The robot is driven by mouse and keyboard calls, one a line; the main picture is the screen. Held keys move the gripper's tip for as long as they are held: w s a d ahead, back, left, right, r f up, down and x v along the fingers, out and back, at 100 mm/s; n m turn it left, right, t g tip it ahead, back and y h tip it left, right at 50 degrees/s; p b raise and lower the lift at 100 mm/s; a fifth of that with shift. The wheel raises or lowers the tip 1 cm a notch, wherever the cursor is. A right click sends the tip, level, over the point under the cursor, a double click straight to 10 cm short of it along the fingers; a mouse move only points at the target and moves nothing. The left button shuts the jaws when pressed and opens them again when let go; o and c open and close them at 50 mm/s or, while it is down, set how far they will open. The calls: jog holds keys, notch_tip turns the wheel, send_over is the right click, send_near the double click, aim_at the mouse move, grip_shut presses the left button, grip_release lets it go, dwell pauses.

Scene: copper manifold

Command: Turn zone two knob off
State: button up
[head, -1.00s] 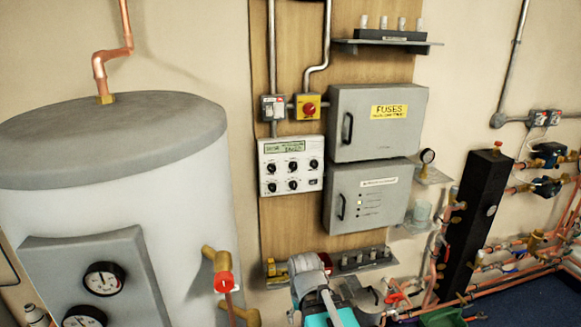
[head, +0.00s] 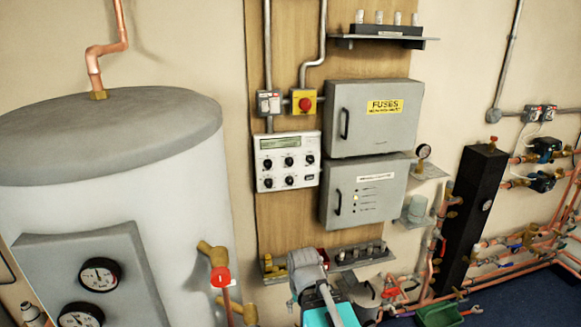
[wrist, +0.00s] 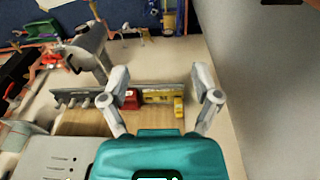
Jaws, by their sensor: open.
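The white control panel (head: 287,161) hangs on the wooden board in the head view, with a small display and several black knobs in two rows. Its labels are too small to read, so I cannot tell which is the zone two knob or how it is set. My gripper (wrist: 161,80) shows in the wrist view with its two grey fingers spread apart and nothing between them. In the head view my teal and grey gripper parts are low in front of the board, below the panel. The panel is not visible in the wrist view.
Right of the panel are the upper fuse box (head: 372,117) and a lower grey box (head: 363,192). A small shelf (head: 350,262) with fittings is below; it also shows beyond my fingers in the wrist view (wrist: 90,86). A large tank (head: 185,215) stands left.

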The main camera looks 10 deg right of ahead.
jog(key=w+d+r+m+t+h+b, duration=0.35)
jog(key=w+d+t, duration=0.55)
jog(key=w+d, duration=0.35)
jog(key=w+d+r+n+t+y+b, duration=0.1)
jog(key=r+n+t+y+b, duration=0.1)
jog(key=r+t, duration=0.4)
jog(key=w+d+r+n+t+y+b, duration=0.2)
jog(key=r+t, duration=0.4)
jog(key=r, duration=0.2)
jog(key=shift+w+d+t, duration=0.15)
jog(key=shift+t, duration=0.15)
jog(key=c, duration=0.3)
